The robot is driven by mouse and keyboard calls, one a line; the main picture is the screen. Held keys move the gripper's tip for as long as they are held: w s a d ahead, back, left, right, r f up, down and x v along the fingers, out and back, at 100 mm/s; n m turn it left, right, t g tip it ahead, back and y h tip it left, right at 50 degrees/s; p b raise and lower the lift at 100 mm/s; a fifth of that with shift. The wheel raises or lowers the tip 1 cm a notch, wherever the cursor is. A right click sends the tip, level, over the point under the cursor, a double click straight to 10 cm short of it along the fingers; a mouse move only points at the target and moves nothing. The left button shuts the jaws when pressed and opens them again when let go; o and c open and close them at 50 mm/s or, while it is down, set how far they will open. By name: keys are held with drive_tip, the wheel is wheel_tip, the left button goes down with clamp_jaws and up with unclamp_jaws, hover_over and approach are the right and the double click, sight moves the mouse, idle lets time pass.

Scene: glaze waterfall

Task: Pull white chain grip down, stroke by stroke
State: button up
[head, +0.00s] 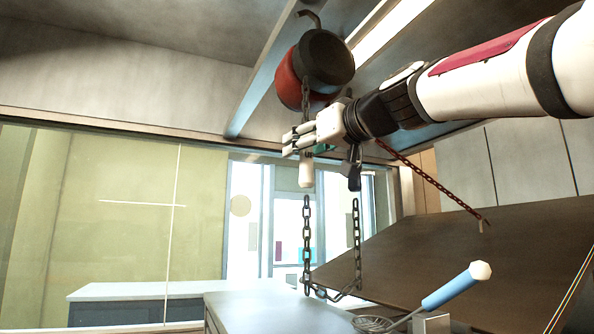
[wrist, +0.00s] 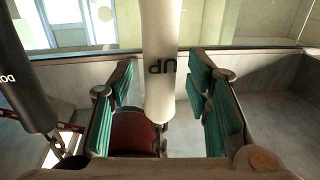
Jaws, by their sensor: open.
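The white chain grip (head: 306,174) hangs on the hoist's chain in the head view, just under my gripper. In the wrist view the white grip (wrist: 160,40), marked "UP", lies between my gripper's (wrist: 163,85) two teal-padded fingers, with a gap on both sides. My gripper (head: 299,140) is open around it, not clamped. The black grip (head: 353,170) hangs on the other chain strand to the right in the head view. In the wrist view the black grip (wrist: 22,75), partly cut off, is at the left, outside the fingers.
The red and black hoist (head: 318,62) hangs from a ceiling beam above my gripper. A chain loop (head: 306,245) hangs below the grips. A tilted dark board (head: 420,255) with a rusty chain (head: 430,178) is at right. A blue-handled tool (head: 450,288) is in front.

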drive_tip(key=shift+w, duration=0.1)
clamp_jaws()
drive_tip(key=shift+f, duration=0.1)
wheel_tip(320, 180, down, 17)
drive_tip(key=b, duration=1.9)
drive_tip(key=shift+f, duration=0.2)
drive_tip(key=shift+a, duration=0.1)
